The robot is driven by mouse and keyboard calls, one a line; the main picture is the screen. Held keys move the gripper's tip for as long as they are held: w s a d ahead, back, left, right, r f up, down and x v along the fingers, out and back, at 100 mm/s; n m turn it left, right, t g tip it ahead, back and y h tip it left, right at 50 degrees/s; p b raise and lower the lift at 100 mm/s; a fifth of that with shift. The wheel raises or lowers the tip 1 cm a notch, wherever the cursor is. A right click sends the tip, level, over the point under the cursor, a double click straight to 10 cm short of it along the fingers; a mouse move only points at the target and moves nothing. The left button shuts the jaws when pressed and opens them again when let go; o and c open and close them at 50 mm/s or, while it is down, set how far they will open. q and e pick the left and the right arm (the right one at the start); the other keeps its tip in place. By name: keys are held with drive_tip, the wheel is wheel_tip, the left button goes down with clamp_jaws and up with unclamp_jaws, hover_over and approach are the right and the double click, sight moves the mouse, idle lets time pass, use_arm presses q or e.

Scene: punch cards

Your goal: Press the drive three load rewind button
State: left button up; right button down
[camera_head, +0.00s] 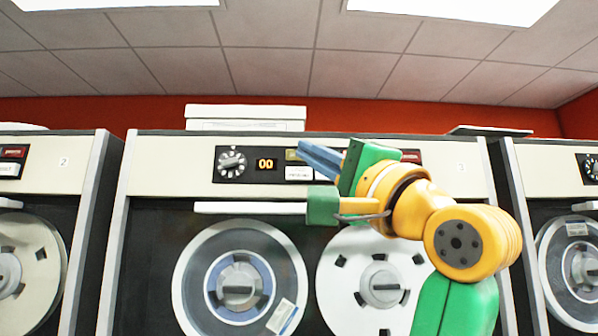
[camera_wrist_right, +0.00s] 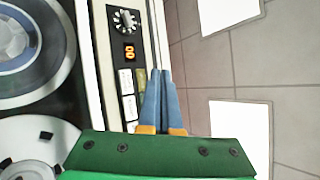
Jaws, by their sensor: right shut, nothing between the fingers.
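Buttons further right are partly hidden by my right gripper (camera_head: 303,150). That gripper has blue fingers, shut and empty, in front of the strip. In the wrist view the fingertips (camera_wrist_right: 160,73) lie beside white buttons (camera_wrist_right: 126,81); contact cannot be told. My left gripper is out of view.
A drive marked 2 (camera_head: 62,180) stands at the left, and another drive (camera_head: 540,165) at the right. Two tape reels (camera_head: 205,255) sit below the strip. A white box (camera_head: 245,113) lies on top of the middle drive.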

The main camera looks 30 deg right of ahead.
sight(306, 173)
drive_tip(key=w+d+p, duration=0.1)
drive_tip(key=w, duration=0.1)
drive_tip(key=w+d+p, duration=0.1)
drive_tip(key=w, duration=0.1)
drive_tip(key=w+d+p, duration=0.1)
drive_tip(key=w, duration=0.1)
drive_tip(key=shift+w+d+r, duration=0.1)
drive_tip(key=shift+d, duration=0.3)
drive_tip(key=shift+w+d, duration=0.25)
drive_tip(key=shift+w, duration=0.25)
drive_tip(key=shift+w+p, duration=0.1)
drive_tip(key=shift+p, duration=0.25)
idle(0.9)
drive_tip(key=shift+w+d, duration=0.25)
